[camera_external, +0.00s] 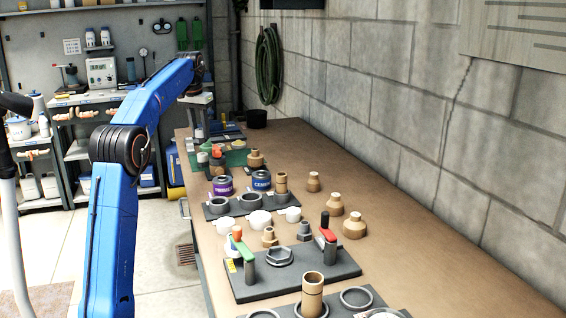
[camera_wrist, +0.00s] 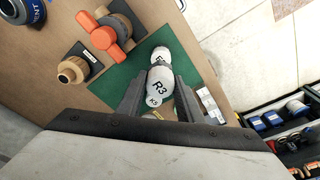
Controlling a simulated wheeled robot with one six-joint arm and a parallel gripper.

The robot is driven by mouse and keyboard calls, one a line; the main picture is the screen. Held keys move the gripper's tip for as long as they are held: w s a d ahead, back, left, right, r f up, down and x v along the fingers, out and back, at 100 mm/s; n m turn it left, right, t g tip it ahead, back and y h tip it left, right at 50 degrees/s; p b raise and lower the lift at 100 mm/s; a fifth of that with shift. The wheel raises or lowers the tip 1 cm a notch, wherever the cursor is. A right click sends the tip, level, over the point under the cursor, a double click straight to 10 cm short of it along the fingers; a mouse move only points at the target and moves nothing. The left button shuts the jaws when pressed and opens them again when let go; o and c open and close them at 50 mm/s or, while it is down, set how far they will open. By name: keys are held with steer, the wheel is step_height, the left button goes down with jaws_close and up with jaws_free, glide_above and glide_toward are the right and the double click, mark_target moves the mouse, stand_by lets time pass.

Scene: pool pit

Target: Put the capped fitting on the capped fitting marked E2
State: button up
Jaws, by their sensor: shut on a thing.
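Beyond the held fitting, over the green mat (camera_wrist: 119,92), is another white capped fitting (camera_wrist: 160,54). Its mark begins with E, and the rest is hidden. The two overlap in this view; I cannot tell whether they touch. In the external view my arm reaches to the far end of the bench, and the held fitting is not clear.
An orange-handled valve (camera_wrist: 103,36) and a brown threaded fitting (camera_wrist: 74,69) stand left of the fittings in the wrist view. The bench (camera_external: 425,265) holds tins, rings, a clamp plate (camera_external: 290,278) and several brown fittings. A block wall (camera_external: 400,100) borders its right side.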

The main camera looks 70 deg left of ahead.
mark_target(201, 142)
steer(key=shift+f, duration=2.25)
steer(key=shift+f, duration=0.1)
steer(key=o, duration=1.1)
steer(key=r, duration=0.7)
steer(key=s+d+r, duration=0.1)
steer(key=r, duration=0.3)
steer(key=shift+s+r, duration=0.1)
steer(key=shift+r, duration=0.15)
steer(key=shift+d+r, duration=0.15)
steer(key=shift+r, duration=0.15)
